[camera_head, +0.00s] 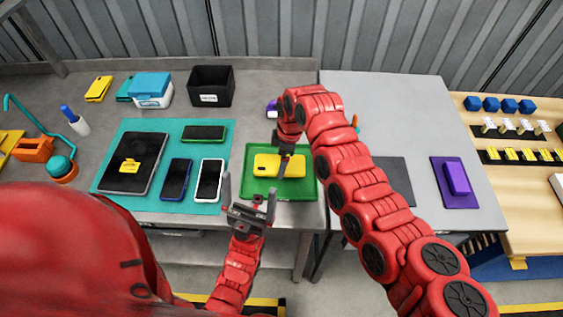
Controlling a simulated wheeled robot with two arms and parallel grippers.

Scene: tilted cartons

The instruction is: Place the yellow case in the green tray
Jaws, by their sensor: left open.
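A yellow case (266,166) lies flat inside the green tray (307,190), near the tray's middle. My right gripper (283,162) reaches down from above over the case. Its fingers are seen edge-on and hide part of the case; I cannot tell whether they touch or grip it. My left gripper (249,190) is open and empty, just in front and to the left of the tray, with its fingers pointing away from me. Another yellow case (98,89) lies at the back left of the table.
A teal mat (213,150) left of the tray holds several phones and a dark tablet or laptop (123,180). A black bin (211,87) and a blue-and-white box (151,90) stand behind. A purple block (457,178) lies to the right, beyond my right arm.

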